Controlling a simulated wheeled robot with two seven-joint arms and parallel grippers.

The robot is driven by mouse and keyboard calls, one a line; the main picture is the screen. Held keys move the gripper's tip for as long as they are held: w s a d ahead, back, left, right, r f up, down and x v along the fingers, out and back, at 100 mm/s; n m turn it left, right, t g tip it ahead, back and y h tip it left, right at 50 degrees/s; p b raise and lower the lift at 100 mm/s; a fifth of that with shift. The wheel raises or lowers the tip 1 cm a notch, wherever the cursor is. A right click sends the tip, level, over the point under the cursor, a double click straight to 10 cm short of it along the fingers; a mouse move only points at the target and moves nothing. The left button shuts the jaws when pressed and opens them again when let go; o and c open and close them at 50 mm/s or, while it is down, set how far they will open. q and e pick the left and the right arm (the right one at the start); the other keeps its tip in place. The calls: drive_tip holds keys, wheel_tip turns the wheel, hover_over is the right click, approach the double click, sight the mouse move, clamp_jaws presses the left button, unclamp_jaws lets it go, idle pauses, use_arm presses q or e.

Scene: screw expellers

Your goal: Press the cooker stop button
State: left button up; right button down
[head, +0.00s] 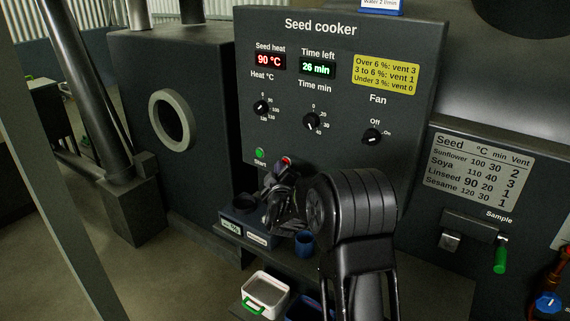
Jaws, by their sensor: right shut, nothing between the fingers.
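The seed cooker panel (348,110) is a dark upright board with displays and knobs. A green start button (259,153) is at the lower left. A red button (286,160), its label hidden, is to the right of it, partly covered by my right gripper. My right gripper (279,170) is shut and empty, with its tips at or just in front of the red button; I cannot tell whether they touch. My left gripper is out of view.
A shelf below the panel holds a dark labelled device (240,226) and a small blue cup (304,243). A white tray with a green handle (266,294) sits lower. Heat knob (261,108), time knob (311,121) and fan knob (372,137) protrude above the buttons. A green sample handle (500,255) is at right.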

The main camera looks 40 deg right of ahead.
drive_tip(key=shift+w+d, duration=0.1)
drive_tip(key=shift+d, duration=0.3)
drive_tip(key=shift+a, duration=0.15)
idle(0.4)
drive_tip(key=shift+s+a, duration=0.25)
drive_tip(key=shift+a, duration=0.4)
drive_tip(key=a, duration=0.2)
drive_tip(key=s+a+p, duration=0.1)
drive_tip(key=a, duration=0.2)
drive_tip(key=shift+s, duration=0.2)
idle(0.9)
